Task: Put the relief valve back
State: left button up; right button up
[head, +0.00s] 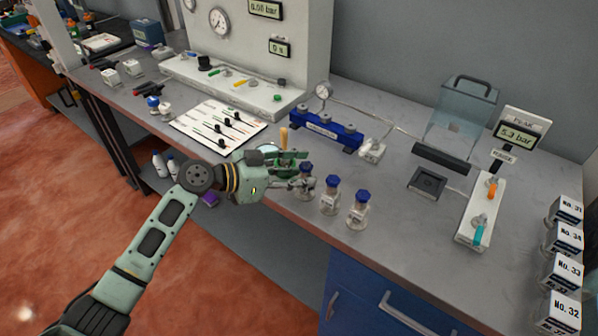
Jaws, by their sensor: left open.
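Three small clear pieces with blue caps stand upright in a row near the front edge of the bench: the left one (306,169), the middle one (331,193) and the right one (359,210). I cannot tell for certain which is the relief valve. My left gripper (303,172) is open at the left blue-capped piece, with its fingers beside it; whether they touch it is unclear. The gripper partly hides this piece. A blue manifold block (326,129) sits behind them, with a small gauge (323,90) at its left end. My right gripper is not in view.
A tan handle (284,138) stands just behind my left gripper. A white board (218,127) with dark sliders lies to the left. A clear shield (463,108), a peak display (517,130) and numbered boxes (567,240) are at right.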

pick_arm(q)
jog(key=shift+a+r, duration=0.1)
jog(key=shift+r, duration=0.05)
jog(key=b+v, duration=0.3)
jog(key=v, duration=0.8)
jog(key=shift+s+a+r, duration=0.2)
jog(key=shift+a, duration=0.15)
